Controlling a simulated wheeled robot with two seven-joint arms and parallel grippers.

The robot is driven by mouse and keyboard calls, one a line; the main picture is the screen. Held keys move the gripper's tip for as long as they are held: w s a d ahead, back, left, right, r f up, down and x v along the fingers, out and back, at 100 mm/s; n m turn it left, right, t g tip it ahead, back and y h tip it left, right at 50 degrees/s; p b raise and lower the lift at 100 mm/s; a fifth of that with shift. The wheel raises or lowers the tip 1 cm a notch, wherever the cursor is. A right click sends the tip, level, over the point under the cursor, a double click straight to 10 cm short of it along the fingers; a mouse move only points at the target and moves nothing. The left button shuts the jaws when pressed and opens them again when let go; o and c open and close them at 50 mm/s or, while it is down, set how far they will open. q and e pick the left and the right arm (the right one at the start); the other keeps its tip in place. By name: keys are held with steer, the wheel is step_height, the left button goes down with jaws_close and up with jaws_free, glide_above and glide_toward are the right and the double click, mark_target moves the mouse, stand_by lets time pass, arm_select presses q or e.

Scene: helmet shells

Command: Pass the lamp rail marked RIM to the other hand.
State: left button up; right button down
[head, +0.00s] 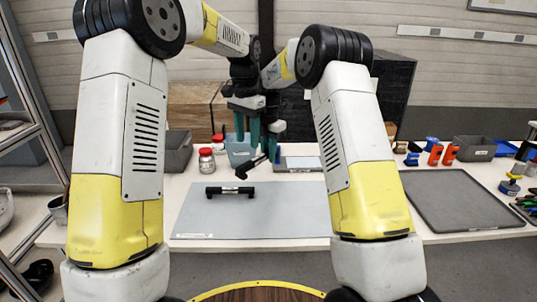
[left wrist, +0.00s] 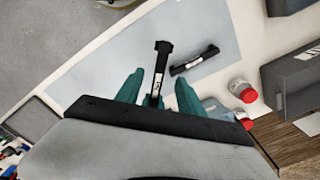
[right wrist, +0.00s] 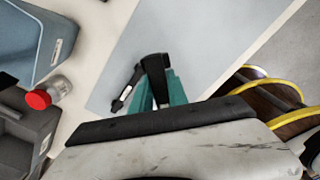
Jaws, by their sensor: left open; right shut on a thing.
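My right gripper (head: 271,142) is shut on a black lamp rail (head: 253,163), which hangs tilted above the table. This rail also shows in the right wrist view (right wrist: 154,65) at the tips of the right fingers (right wrist: 158,92). In the left wrist view the rail (left wrist: 161,62) lines up with the gap between the spread fingers of my left gripper (left wrist: 158,92). The left gripper is open beside the right one; I cannot tell whether it touches the rail. A second black rail (head: 231,191) with a pale label lies on the grey mat (head: 250,220). The label lettering is too small to read.
Red-lidded jars (head: 206,160) and a blue bin (head: 240,150) stand behind the mat. A grey bin (head: 176,152) is at left. A dark tray (head: 460,200) and orange and blue parts (head: 435,155) are at right. The mat's front is clear.

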arm_select(q)
steer(key=s+a+r+n+t+h, duration=0.1)
steer(key=s+a+r+n+t, duration=0.1)
steer(key=s+a+r, duration=0.4)
steer(key=s+a+r+n+t, duration=0.1)
steer(key=s+a+r+n, duration=0.2)
steer(key=s, duration=0.5)
steer(key=s+a+f+n+t, duration=0.1)
steer(key=s, duration=0.6)
steer(key=s+a+f+n+t+h, duration=0.1)
steer(key=s+a+f+n+t, duration=0.1)
steer(key=s, duration=0.5)
steer(key=shift+s, duration=0.2)
steer(key=shift+a, duration=0.1)
